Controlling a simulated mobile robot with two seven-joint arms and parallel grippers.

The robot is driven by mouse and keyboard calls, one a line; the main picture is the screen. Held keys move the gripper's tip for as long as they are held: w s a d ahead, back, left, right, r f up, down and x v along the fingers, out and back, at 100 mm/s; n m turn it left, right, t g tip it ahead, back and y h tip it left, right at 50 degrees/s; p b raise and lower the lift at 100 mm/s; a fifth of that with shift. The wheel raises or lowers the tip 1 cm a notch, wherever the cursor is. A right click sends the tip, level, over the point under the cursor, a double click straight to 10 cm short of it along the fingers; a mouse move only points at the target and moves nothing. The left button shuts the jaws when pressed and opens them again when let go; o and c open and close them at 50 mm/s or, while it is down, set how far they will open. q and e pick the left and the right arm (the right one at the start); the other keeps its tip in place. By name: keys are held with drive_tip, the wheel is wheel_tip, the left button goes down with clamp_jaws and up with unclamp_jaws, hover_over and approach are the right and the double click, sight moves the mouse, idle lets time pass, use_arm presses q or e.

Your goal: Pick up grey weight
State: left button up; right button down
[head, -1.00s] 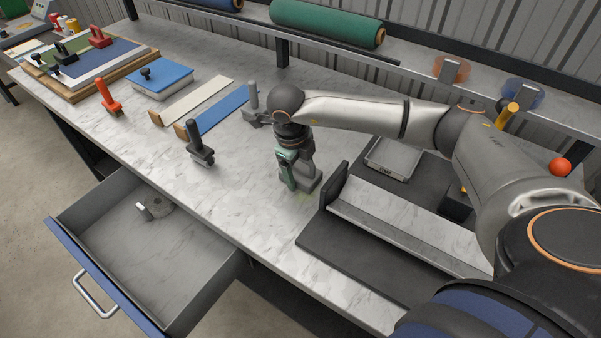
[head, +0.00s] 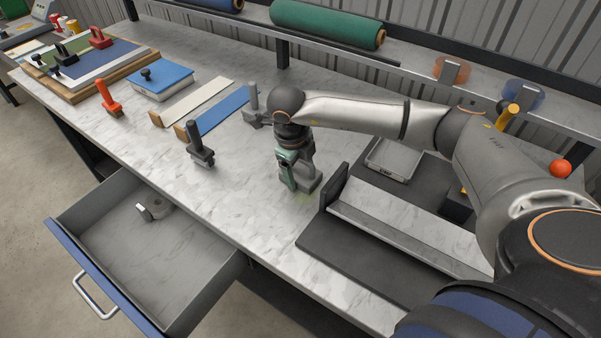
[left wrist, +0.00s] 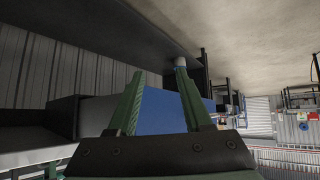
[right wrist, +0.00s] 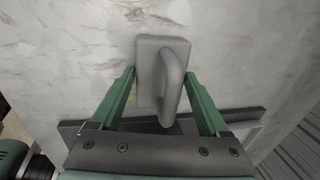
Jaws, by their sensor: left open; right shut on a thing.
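The grey weight (head: 309,183), a block with a loop handle, stands on the marble-patterned worktop (head: 245,205). My right gripper (head: 288,170) is at it, pointing down. In the right wrist view the weight (right wrist: 150,55) lies between the green fingers of my right gripper (right wrist: 160,73), which is shut on it. No gap under the weight can be made out. My left gripper (left wrist: 158,72) shows only in its own wrist view, open, with nothing seen held between its fingers.
A dark handled tool (head: 201,146) and another grey handled piece (head: 253,104) stand farther left. Beside the weight is a black board (head: 325,240) with a raised black end plate (head: 332,188). An open drawer (head: 200,262) juts out at the front, holding a grey handled piece (head: 157,208).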

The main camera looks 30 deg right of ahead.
drive_tip(key=shift+w+r, duration=0.1)
drive_tip(key=shift+r, duration=0.55)
wheel_tip(320, 180, up, 2)
drive_tip(key=shift+r+b, duration=0.1)
drive_tip(key=shift+b, duration=0.35)
use_arm(q)
drive_tip(key=shift+f+b, duration=0.3)
drive_tip(key=shift+f, duration=0.45)
use_arm(e)
drive_tip(key=s+a+r, duration=0.6)
drive_tip(key=a+r, duration=0.3)
drive_tip(key=a, duration=0.3)
drive_tip(key=shift+s+a+r, duration=0.2)
drive_tip(key=shift+s+r, duration=0.1)
drive_tip(key=shift+s, duration=0.1)
drive_tip(key=shift+f, duration=0.1)
